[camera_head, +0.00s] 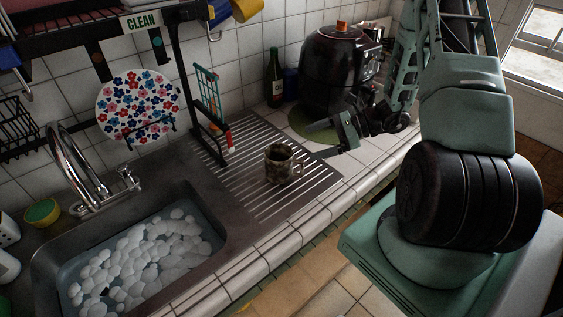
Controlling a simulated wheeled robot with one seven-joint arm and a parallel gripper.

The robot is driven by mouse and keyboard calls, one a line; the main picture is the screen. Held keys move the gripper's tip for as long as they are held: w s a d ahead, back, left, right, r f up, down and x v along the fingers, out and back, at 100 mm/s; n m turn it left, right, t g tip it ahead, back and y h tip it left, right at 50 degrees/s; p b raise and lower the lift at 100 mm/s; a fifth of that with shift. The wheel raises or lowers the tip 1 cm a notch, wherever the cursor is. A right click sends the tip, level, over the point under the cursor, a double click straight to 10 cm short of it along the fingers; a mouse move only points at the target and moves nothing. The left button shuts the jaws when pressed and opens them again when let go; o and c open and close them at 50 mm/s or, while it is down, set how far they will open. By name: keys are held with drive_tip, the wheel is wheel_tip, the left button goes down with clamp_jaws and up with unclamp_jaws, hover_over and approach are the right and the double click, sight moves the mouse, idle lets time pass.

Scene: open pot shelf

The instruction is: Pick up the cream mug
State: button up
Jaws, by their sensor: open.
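A mug (279,165) with a mottled cream and dark pattern stands upright on the ribbed metal drainboard. Its handle points to the right. My gripper (321,139) is to the right of the mug and a little above it in the picture. Its two dark fingers are spread apart, with nothing visible between them. The lower finger appears close to the mug's handle, but I cannot tell whether they touch.
The drainboard (240,190) adjoins a sink (215,215) with foamy water and a faucet (75,165).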

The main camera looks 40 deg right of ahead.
sight(280, 154)
drive_tip(key=p+x, duration=0.5)
drive_tip(key=x, duration=0.5)
drive_tip(key=shift+a+f, duration=0.2)
drive_tip(key=shift+a, duration=0.1)
drive_tip(key=shift+w+a+f, duration=0.15)
drive_tip(key=shift+a+f, duration=0.05)
drive_tip(key=shift+f, duration=0.1)
drive_tip(key=c, duration=1.2)
